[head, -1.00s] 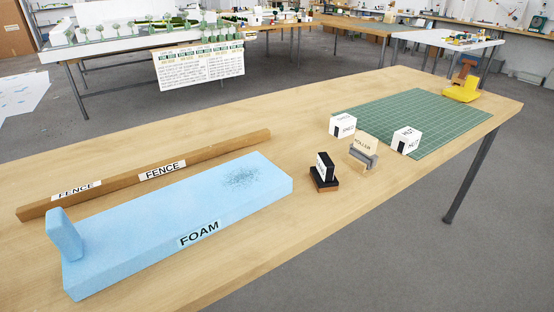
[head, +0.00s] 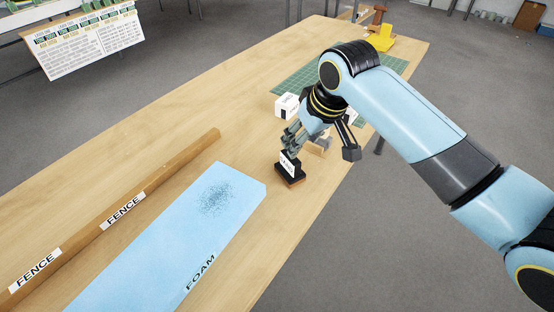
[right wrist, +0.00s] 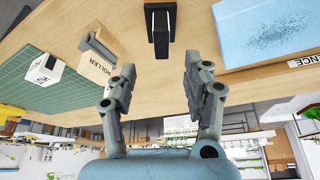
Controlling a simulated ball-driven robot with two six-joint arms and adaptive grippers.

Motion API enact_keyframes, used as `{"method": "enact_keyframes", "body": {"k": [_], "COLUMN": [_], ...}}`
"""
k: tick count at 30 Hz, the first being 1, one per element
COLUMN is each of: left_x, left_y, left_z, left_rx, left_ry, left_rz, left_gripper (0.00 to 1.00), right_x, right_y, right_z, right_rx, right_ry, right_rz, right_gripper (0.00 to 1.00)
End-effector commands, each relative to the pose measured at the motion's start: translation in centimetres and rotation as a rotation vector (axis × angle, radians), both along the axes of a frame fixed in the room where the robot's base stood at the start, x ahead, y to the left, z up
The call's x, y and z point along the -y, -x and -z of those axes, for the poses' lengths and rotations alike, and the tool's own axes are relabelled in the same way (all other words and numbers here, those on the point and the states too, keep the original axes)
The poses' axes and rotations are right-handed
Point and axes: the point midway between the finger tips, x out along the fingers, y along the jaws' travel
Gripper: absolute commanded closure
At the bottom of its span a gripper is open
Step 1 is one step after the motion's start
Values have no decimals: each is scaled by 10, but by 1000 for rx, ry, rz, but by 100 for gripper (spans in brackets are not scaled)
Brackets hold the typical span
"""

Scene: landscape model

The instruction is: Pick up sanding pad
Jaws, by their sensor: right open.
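The likely sanding pad (head: 289,175), a black block with a white label on a brown base, stands on the table past the end of the blue foam. Its label is too small to read for sure. In the right wrist view the black block (right wrist: 160,28) stands ahead of the fingers, roughly centred between them. My right gripper (head: 322,146) is open and empty, close to the block and apart from it in the wrist view. The open fingers also show in the right wrist view (right wrist: 160,66). My left gripper is in neither current view.
The blue foam block (head: 165,250) and wooden fence (head: 120,215) lie to the left. The roller block (right wrist: 95,62) stands beside the pad, near white blocks (head: 285,105) and the green mat (head: 292,79). A yellow object (head: 380,42) stands at the far end.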

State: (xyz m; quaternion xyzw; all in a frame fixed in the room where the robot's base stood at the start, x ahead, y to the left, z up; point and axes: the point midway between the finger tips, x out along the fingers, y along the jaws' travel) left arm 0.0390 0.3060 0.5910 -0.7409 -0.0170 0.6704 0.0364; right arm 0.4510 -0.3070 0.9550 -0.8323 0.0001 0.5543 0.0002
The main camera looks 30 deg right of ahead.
Motion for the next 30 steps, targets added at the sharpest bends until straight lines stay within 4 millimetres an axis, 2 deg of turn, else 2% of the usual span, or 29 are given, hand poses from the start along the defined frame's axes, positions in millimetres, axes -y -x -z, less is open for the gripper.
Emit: {"method": "enact_keyframes", "body": {"k": [3,6,13,21,30], "left_x": [3,3,2,0,-1], "left_y": [0,0,0,0,0], "left_z": [3,5,4,5,5], "left_rx": [0,0,1,0,-1], "left_ry": [3,4,3,0,-1], "left_rz": [-1,-2,-1,0,0], "left_gripper": [53,53,53,53,53], "right_x": [-1,-1,-2,-4,-4], "right_y": [-7,-14,-22,-38,-39], "right_z": [22,36,54,89,93], "right_rx": [-4,-3,-3,-3,-2], "right_ry": [-2,-1,-3,0,0], "right_rz": [1,1,1,1,0], "right_gripper": [50,50,50,50,51]}}
